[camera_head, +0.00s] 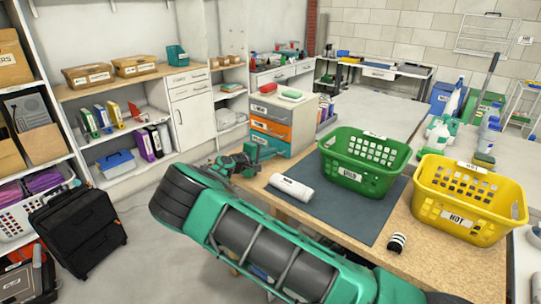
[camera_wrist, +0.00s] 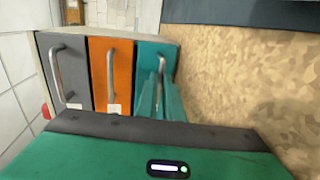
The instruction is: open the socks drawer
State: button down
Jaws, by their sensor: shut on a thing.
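A small drawer unit (camera_head: 292,101) stands at the far end of the wooden table. Its fronts are grey (camera_head: 268,109), orange (camera_head: 270,129) and teal (camera_head: 264,143), each with a bar handle in the wrist view. The drawer labels are too small to read, so I cannot tell which is socks. My gripper (camera_wrist: 160,88) is shut on the handle (camera_wrist: 161,64) of the teal drawer (camera_wrist: 150,53), the lowest of the three. In the head view my gripper (camera_head: 249,160) is at that drawer, partly hiding it. I cannot tell whether it stands out from the unit.
The wooden table (camera_head: 444,265) carries a dark mat (camera_head: 345,219), a white roll (camera_head: 291,188), a green basket (camera_head: 364,180) and a yellow basket (camera_head: 468,215). A black case (camera_head: 80,228) stands on the floor at left. Shelves line the left wall; the floor between is clear.

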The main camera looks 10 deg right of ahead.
jog(key=shift+a+f, duration=0.15)
dwell(0.8)
jog(key=shift+s+a, duration=0.1)
jog(key=shift+a, duration=0.1)
jog(key=f+v, duration=0.1)
jog(key=v, duration=0.7)
jog(key=f+v, duration=0.1)
jog(key=v, duration=0.3)
jog(key=shift+s+a+f, duration=0.25)
jog(key=shift+s+a, duration=0.1)
jog(key=shift+a, duration=0.2)
jog(key=c, duration=1.9)
grip_release()
jog(key=shift+d, duration=0.1)
jog(key=shift+r, duration=0.1)
